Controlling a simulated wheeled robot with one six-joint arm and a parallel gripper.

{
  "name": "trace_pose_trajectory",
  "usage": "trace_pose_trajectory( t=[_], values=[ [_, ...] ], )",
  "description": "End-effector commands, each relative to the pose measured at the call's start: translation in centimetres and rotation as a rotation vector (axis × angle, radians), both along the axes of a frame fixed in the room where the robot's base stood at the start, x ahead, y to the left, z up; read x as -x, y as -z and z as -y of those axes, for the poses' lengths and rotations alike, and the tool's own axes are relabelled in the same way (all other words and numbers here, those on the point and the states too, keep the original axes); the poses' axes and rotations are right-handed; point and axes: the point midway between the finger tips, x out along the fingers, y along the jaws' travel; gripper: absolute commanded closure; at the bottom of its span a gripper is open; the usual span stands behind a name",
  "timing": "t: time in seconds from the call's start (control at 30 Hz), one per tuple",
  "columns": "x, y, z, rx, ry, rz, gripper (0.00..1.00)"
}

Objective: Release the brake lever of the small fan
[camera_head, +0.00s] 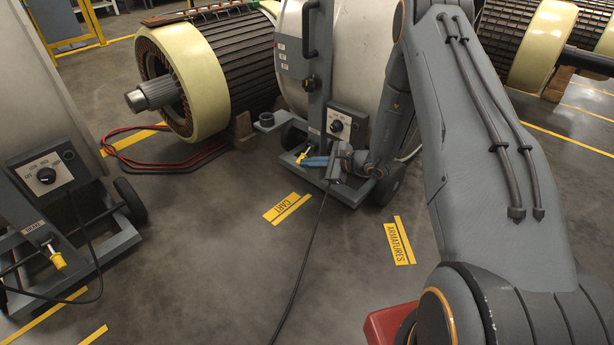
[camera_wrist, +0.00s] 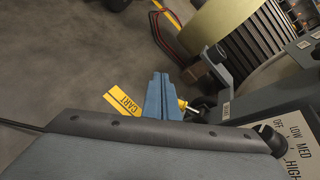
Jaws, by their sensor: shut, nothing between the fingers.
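A fan on a wheeled base (camera_head: 338,50), with a grey drum, stands in the middle of the head view. Its brake lever has a yellow grip (camera_head: 301,155), low at the base's left side. My gripper (camera_head: 314,161) is right by this grip, its blue fingers shut with nothing between them. In the wrist view the shut fingers (camera_wrist: 163,95) cover part of the lever, and only a bit of the yellow grip (camera_wrist: 182,103) shows at their right. I cannot tell whether they touch. A second fan (camera_head: 25,110) at the left has its own yellow-gripped brake lever (camera_head: 57,262).
A large armature (camera_head: 205,70) lies behind on wooden blocks, with red cables (camera_head: 150,160) on the floor. A speed knob panel (camera_head: 340,125) is just above my gripper. A black cord (camera_head: 305,245) crosses the floor. Open floor lies between the two fans.

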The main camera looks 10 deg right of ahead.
Motion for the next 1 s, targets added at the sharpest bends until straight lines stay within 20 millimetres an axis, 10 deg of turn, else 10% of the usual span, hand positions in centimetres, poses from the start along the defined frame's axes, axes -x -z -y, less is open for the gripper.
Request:
trace_pose_trajectory(
  t=[0.1,0.3,1.0],
  values=[
    [-3.2,6.6,3.3,-0.053,0.152,0.022,1.0],
    [-5.8,11.9,7.4,-0.099,0.321,0.058,1.0],
    [-7.7,13.7,7.9,-0.11,0.371,0.071,1.0]
  ],
)
